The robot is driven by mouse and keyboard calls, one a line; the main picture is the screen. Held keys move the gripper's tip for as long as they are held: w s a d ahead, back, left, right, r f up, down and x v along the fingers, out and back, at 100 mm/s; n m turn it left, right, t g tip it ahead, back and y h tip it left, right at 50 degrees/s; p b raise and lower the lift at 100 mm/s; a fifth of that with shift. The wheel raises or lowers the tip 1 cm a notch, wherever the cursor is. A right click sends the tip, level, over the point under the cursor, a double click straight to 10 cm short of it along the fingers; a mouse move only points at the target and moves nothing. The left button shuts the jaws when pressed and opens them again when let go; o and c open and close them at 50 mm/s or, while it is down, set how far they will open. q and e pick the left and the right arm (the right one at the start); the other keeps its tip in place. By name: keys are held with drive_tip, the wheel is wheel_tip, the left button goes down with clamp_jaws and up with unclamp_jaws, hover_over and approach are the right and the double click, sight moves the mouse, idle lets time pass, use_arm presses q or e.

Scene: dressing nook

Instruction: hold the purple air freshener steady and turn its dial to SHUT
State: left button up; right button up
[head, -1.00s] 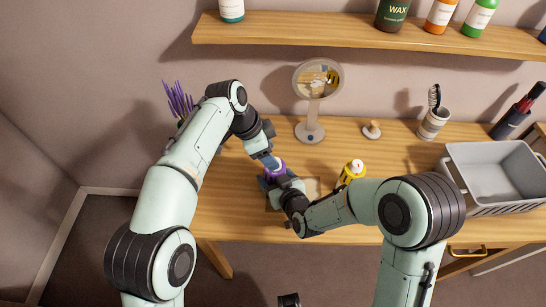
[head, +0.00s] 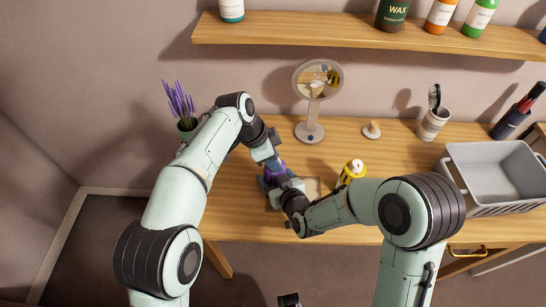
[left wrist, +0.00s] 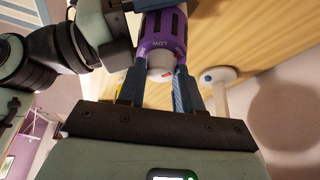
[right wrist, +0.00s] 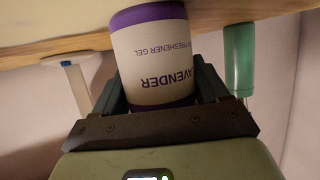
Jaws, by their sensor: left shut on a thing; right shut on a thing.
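The purple air freshener (head: 277,172) stands upright at the left-middle of the table, mostly hidden by my grippers. In the right wrist view its white body (right wrist: 155,55) reads LAVENDER and lies between the fingers of my right gripper (right wrist: 163,90), which is shut on it. In the left wrist view its purple slotted collar (left wrist: 164,28) carries the word LOW. The pale dial (left wrist: 160,64) has a red mark and sits between the fingers of my left gripper (left wrist: 159,88), which is shut on it. The SHUT marking is not readable.
A yellow bottle (head: 353,171) stands close to the right of the grippers. A round mirror (head: 311,128) and a small knob-topped stand (head: 372,129) are behind. A grey basket (head: 495,175) is at the right, a lavender pot (head: 187,124) at the back left.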

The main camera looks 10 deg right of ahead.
use_arm(q)
drive_tip(key=n+t, duration=0.1)
drive_tip(key=n, duration=0.2)
drive_tip(key=n+t, duration=0.1)
drive_tip(key=n, duration=0.2)
drive_tip(key=shift+s, duration=0.2)
drive_tip(key=n+t+y, duration=0.1)
drive_tip(key=n, duration=0.2)
drive_tip(key=n+t+y, duration=0.1)
drive_tip(key=n, duration=0.1)
drive_tip(key=shift+s+d+n, duration=0.1)
drive_tip(key=shift+d+n, duration=0.1)
drive_tip(key=shift+n, duration=0.2)
drive_tip(key=n+y, duration=0.1)
drive_tip(key=n, duration=0.2)
drive_tip(key=n+y, duration=0.1)
drive_tip(key=n, duration=0.2)
drive_tip(key=shift+d+t, duration=0.15)
drive_tip(key=shift+t, duration=0.15)
drive_tip(key=n+y, duration=0.1)
drive_tip(key=n, duration=0.2)
drive_tip(key=n+y, duration=0.1)
drive_tip(key=n, duration=0.2)
drive_tip(key=shift+d+g, duration=0.1)
drive_tip(key=shift+g, duration=0.3)
drive_tip(key=shift+y, duration=0.3)
drive_tip(key=o, duration=1)
